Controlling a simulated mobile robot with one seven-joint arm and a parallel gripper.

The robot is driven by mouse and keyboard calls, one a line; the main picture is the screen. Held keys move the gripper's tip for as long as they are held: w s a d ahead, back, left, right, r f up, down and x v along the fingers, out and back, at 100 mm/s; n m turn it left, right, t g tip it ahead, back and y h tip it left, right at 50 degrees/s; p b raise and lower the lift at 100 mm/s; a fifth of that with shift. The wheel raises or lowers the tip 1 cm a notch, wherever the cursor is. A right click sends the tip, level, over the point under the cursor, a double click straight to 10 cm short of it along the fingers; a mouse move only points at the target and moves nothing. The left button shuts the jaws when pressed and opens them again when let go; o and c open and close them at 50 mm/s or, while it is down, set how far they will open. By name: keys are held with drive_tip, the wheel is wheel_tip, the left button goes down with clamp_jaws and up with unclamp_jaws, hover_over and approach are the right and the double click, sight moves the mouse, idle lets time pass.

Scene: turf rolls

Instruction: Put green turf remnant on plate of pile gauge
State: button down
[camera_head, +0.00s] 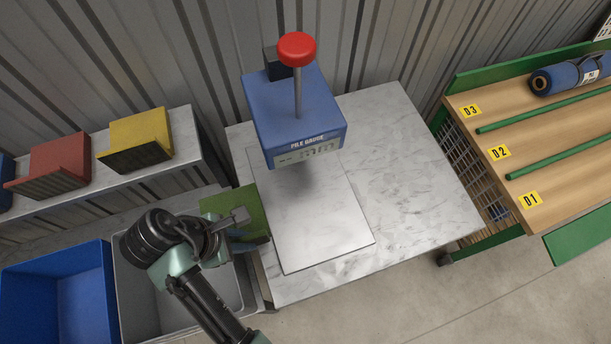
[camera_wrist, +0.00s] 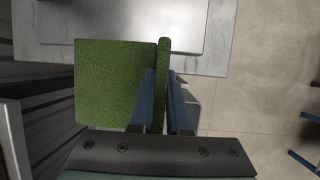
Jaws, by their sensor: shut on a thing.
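The green turf remnant (camera_head: 232,203) is at the left edge of the gauge table in the head view. My gripper (camera_head: 236,217) is shut on it and partly covers it. In the wrist view the turf remnant (camera_wrist: 108,80) is a flat square with a raised strip along its right side, and my gripper's blue fingers (camera_wrist: 163,105) clasp this strip. The pile gauge (camera_head: 297,115) is a blue box with a red knob on a rod. Its pale plate (camera_head: 318,222) lies bare in front, to the right of the turf. The plate (camera_wrist: 130,18) also shows at the top of the wrist view.
The marble-topped table (camera_head: 425,190) has free room right of the plate. A grey bin (camera_head: 140,300) and a blue bin (camera_head: 60,300) stand at lower left. A wooden rack (camera_head: 550,140) stands at right.

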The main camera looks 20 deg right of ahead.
drive_tip(key=shift+w+d+f+p, duration=0.45)
drive_tip(key=shift+w+d+f, duration=0.15)
drive_tip(key=shift+d, duration=2.25)
drive_tip(key=shift+w+d+f+p, duration=0.5)
drive_tip(key=shift+w+d, duration=0.2)
drive_tip(key=shift+d, duration=2.15)
drive_tip(key=shift+w+d+f+p, duration=0.4)
drive_tip(key=shift+w+d+f, duration=0.25)
drive_tip(key=shift+d, duration=2.2)
drive_tip(key=c, duration=0.9)
unclamp_jaws()
drive_tip(key=shift+f, duration=0.1)
drive_tip(key=v, duration=1.2)
